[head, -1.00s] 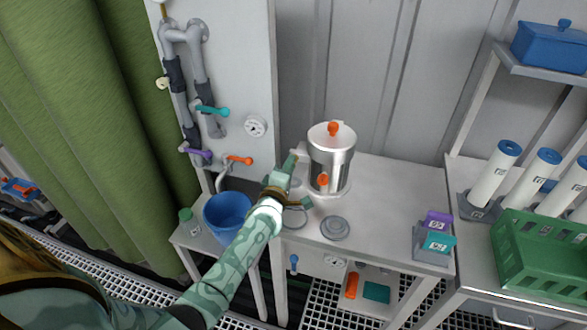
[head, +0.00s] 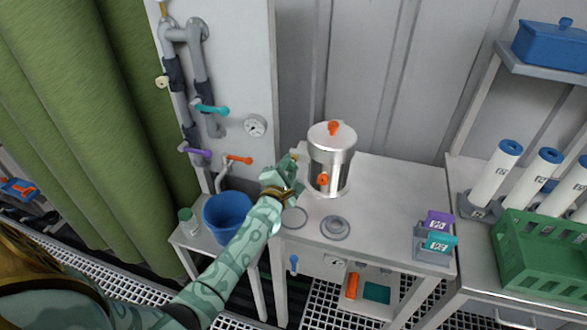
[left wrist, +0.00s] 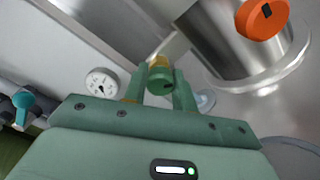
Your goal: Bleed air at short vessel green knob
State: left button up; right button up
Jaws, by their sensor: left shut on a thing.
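The short vessel (head: 331,155) is a shiny metal pot with an orange knob on its lid and another orange knob (head: 323,179) low on its front. In the left wrist view its metal wall (left wrist: 235,40) shows at upper right. The green knob (left wrist: 160,82), with a brass-coloured part behind it, sits between my left fingers in that view. My left gripper (head: 293,172) is at the vessel's left side and is shut on the green knob, a finger on each side. In the head view the hand mostly hides the knob. My right gripper is not in view.
A gauge (head: 255,126) and pipes with teal, purple and orange valves are on the panel at left. A blue bucket (head: 227,211) stands below. A grey disc (head: 335,227) lies in front of the vessel. Purple and teal labelled blocks stand at the table's right; the tabletop between is clear.

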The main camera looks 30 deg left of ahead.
pick_arm(q)
jog(key=shift+r+m+p, duration=0.1)
jog(key=shift+m+p, duration=0.3)
jog(key=shift+m, duration=0.3)
jog(key=m+p, duration=0.2)
jog(key=m, duration=0.3)
jog(key=m+p, duration=0.1)
jog(key=m, duration=0.4)
jog(key=shift+m+p, duration=0.3)
jog(key=shift+p, duration=0.1)
jog(key=shift+m, duration=0.5)
jog(key=shift+f, duration=0.2)
jog(key=o, duration=1)
jog(key=shift+c, duration=0.2)
